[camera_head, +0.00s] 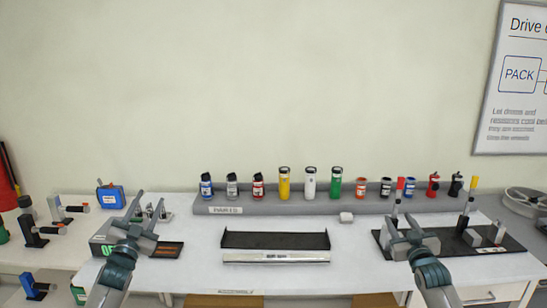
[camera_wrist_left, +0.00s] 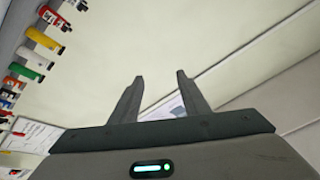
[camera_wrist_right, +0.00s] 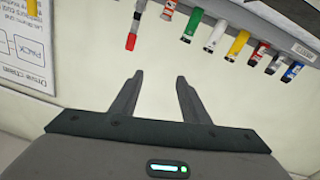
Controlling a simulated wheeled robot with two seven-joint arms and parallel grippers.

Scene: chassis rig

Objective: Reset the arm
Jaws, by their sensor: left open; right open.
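My left gripper (camera_head: 147,218) is at the left of the table in the head view, with its two fingers pointing up and spread apart. In the left wrist view its fingers (camera_wrist_left: 160,95) stand apart with nothing between them. My right gripper (camera_head: 402,222) is at the right of the table, in front of a black tray (camera_head: 510,246). In the right wrist view its fingers (camera_wrist_right: 160,95) are also apart and empty. Both grippers are raised, and they hide part of what lies behind them.
A grey rack (camera_head: 375,206) along the back holds a row of coloured bottles, including a yellow one (camera_head: 284,184). A black and silver holder (camera_head: 275,247) sits at the middle front. A small white block (camera_head: 346,217) lies near the rack. A blue box (camera_head: 111,196) stands at left.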

